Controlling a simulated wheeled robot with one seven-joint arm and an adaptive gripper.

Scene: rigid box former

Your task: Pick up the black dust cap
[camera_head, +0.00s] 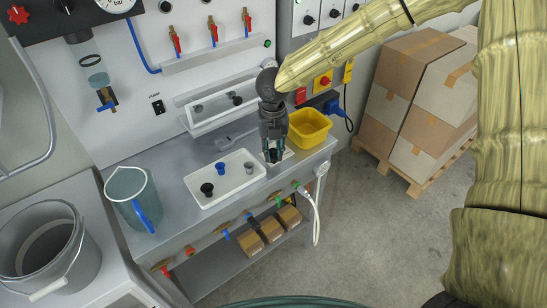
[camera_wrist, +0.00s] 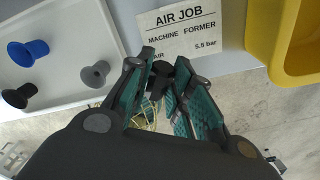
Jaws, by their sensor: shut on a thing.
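A small black dust cap (camera_wrist: 159,78) sits between the teal-padded fingertips of my gripper (camera_wrist: 163,85) in the wrist view. My gripper is shut on it, and the fingers hide part of it. In the head view my gripper (camera_head: 273,153) points down over the bench front, right of the white tray, with the dark cap between its fingertips. The cap's height above the bench is hard to tell.
A white tray (camera_head: 210,201) holds a blue, a black and a grey suction cup. An "AIR JOB" card (camera_wrist: 197,30) lies beside it. A yellow bin (camera_head: 310,127) stands right of my gripper. A blue-handled jug (camera_head: 131,199) stands left. Hoses and valves line the bench front.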

